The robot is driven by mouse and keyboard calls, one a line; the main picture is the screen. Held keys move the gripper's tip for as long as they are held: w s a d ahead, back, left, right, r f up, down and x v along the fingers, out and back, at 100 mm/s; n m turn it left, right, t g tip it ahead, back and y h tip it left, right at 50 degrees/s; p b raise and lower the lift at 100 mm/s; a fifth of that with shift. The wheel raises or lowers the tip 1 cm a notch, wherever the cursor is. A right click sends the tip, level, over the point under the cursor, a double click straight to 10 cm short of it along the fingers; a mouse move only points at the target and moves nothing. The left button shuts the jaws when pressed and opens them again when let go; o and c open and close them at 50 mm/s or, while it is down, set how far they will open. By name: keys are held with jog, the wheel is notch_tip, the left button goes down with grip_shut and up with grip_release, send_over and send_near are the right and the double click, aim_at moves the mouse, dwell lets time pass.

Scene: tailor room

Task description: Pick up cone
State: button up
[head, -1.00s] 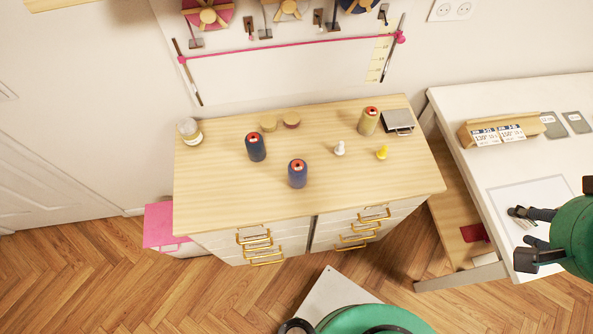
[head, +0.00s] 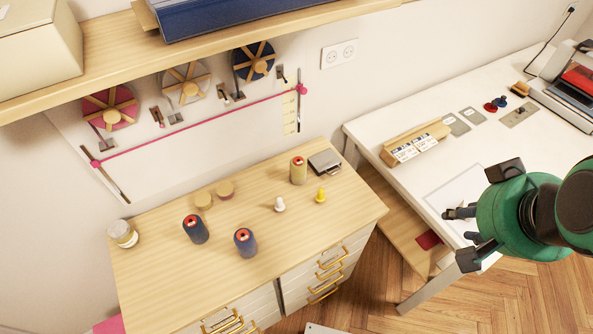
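No single thing stands out as the cone. My gripper (head: 461,225) is at the right, over the white desk and well apart from all of these. Its two dark fingers show a gap with nothing visible between them.
A jar (head: 122,234), two round wooden pieces (head: 214,194) and a grey metal box (head: 325,162) also stand on the dresser. The white desk (head: 400,125) at the right holds a number-card holder (head: 415,142). A shelf (head: 110,60) overhangs the back. The dresser's front middle is clear.

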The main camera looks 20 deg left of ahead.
jog(key=o, duration=0.8)
jog(key=shift+o, duration=0.2)
jog(key=shift+a, duration=0.1)
jog(key=w+a+f+g+p, duration=0.1)
jog(key=w+a+f, duration=0.1)
jog(key=w+a, duration=0.35)
jog(key=w+a+f+g+y+p, duration=0.1)
jog(key=w+a+f+p, duration=0.15)
jog(key=a, duration=0.65)
jog(key=w+a+f+g, duration=0.1)
jog(key=w+a+f, duration=0.2)
jog(key=a, duration=0.5)
jog(key=s+a+f+g+p, duration=0.1)
jog(key=s+a+f, duration=0.2)
jog(key=a+f, duration=0.3)
jog(key=s+a+f+p, duration=0.1)
jog(key=s+a+f, duration=0.2)
jog(key=a+f, duration=0.3)
jog(key=s+a+f+g+h+p, duration=0.1)
jog(key=s+a+f, duration=0.2)
jog(key=a, duration=0.9)
notch_tip(320, 180, down, 3)
jog(key=shift+s+f+g+p, duration=0.1)
jog(key=shift+s+g+p, duration=0.2)
jog(key=shift+s, duration=0.1)
